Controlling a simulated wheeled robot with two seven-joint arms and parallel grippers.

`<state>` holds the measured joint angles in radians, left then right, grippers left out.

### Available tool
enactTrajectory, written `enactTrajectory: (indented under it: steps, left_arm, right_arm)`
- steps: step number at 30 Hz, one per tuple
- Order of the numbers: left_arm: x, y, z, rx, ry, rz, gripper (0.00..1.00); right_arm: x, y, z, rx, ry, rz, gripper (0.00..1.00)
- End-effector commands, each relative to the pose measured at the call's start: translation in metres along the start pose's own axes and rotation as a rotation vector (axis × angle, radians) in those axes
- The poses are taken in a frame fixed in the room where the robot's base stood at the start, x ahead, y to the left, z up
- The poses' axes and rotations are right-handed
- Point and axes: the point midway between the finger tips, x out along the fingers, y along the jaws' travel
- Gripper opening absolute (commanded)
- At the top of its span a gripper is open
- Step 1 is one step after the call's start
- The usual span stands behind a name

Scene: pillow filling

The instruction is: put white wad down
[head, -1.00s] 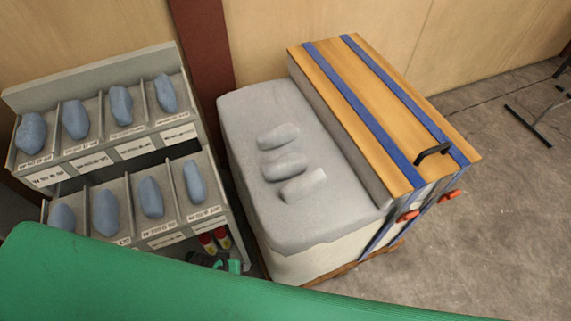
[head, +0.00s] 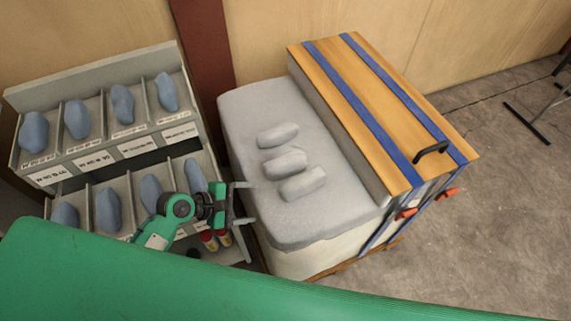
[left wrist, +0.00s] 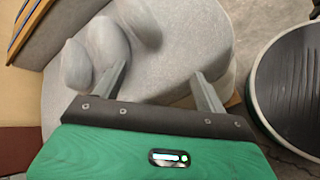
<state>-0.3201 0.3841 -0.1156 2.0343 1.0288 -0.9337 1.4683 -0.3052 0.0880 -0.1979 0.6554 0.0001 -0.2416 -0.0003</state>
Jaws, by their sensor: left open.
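Three whitish-grey wads lie in a row on a grey padded top (head: 250,105) in the head view: a far wad (head: 278,135), a middle wad (head: 285,163) and a near wad (head: 302,184). My left gripper (head: 252,203) is open and empty, just left of the near wad and apart from it. In the left wrist view the open fingers (left wrist: 160,80) point toward the padded top, with wads (left wrist: 76,64) beyond and left of the left finger. My right gripper is not in view.
A two-tier rack (head: 92,162) with several blue wads in labelled compartments stands at the left, partly behind my left arm. A wooden box (head: 385,110) with blue straps adjoins the padded top on the right. Grey floor (head: 470,240) is open at the right.

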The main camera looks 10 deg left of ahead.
Motion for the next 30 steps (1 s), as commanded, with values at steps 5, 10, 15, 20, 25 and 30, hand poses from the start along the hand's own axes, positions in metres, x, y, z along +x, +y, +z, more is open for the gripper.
enactTrajectory:
  steps: [5, 10, 15, 20, 25, 30]
  left_arm:
    - [-0.001, 0.037, -0.024, -0.424, -0.087, 0.104, 0.74]
    - [-0.004, 0.057, -0.038, -0.658, -0.141, 0.157, 0.74]
    - [0.007, 0.067, -0.041, -0.725, -0.16, 0.172, 0.74]
    - [0.039, 0.073, -0.038, -0.725, -0.16, 0.171, 0.74]
    - [0.067, 0.078, -0.036, -0.723, -0.158, 0.17, 0.74]
    - [0.079, 0.08, -0.035, -0.72, -0.157, 0.169, 0.74]
  right_arm:
    - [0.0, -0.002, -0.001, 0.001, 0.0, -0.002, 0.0]
    - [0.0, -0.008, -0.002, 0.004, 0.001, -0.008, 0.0]
    - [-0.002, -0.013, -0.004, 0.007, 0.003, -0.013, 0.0]
    - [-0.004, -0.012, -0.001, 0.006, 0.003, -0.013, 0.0]
    - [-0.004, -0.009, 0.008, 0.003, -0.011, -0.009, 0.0]
    - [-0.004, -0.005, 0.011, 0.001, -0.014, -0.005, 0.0]
